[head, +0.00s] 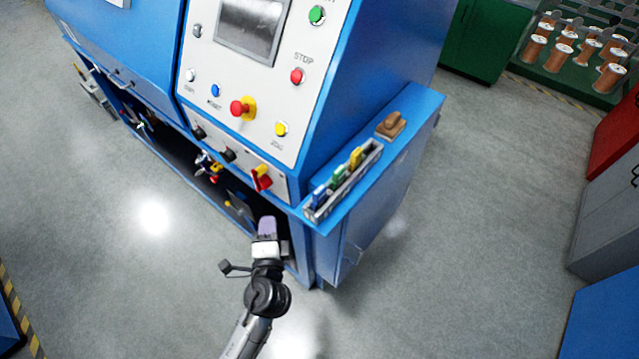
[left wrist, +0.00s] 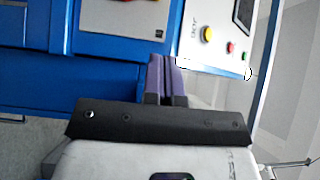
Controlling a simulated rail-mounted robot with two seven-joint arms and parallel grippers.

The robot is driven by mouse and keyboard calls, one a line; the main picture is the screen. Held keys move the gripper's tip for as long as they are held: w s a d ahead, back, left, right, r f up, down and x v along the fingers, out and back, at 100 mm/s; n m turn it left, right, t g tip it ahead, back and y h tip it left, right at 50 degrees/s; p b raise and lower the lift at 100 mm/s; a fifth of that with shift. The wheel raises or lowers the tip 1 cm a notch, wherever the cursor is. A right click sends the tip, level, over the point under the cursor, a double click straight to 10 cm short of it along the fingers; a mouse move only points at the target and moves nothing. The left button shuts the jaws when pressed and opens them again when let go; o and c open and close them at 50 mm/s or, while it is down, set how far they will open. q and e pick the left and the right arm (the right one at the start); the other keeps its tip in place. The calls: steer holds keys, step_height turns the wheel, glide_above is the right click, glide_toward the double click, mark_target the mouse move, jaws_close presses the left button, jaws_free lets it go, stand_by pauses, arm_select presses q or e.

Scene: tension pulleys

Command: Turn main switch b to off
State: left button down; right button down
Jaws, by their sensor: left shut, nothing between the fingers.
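A rotary switch with a red handle on a yellow plate (head: 262,178) is on the lower front panel of the blue machine, near its right corner. It is the only switch of this kind I see, and I cannot read a label "b" or its set position. A red and yellow part (left wrist: 146,2), apparently the same switch, is cut off at the top edge of the left wrist view. My left gripper (head: 267,226) has purple fingers, shut and empty, below the switch in the picture and apart from it. The fingers (left wrist: 167,75) also show in the left wrist view. My right gripper is not in view.
Black knobs (head: 228,154) sit left of the switch. A red emergency button (head: 242,107) and coloured push buttons are above. A side shelf (head: 415,100) holds a tray (head: 368,162) of coloured items and a brown object (head: 391,125). Floor (head: 150,260) is clear in front.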

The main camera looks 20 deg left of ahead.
mark_target(255, 174)
arm_select(q)
steer(key=x, duration=0.4)
steer(key=a+x, duration=0.1)
steer(key=x, duration=0.2)
steer(key=s+p+x, duration=0.1)
steer(key=x, duration=0.3)
steer(key=shift+w+a, duration=0.35)
steer(key=shift+a, duration=0.15)
steer(key=shift+w+a, duration=0.2)
steer(key=shift+a, duration=0.4)
steer(key=shift+w+a+r+p, duration=0.1)
steer(key=shift+a+r+p, duration=0.1)
steer(key=shift+a+p, duration=0.2)
steer(key=shift+f, duration=0.1)
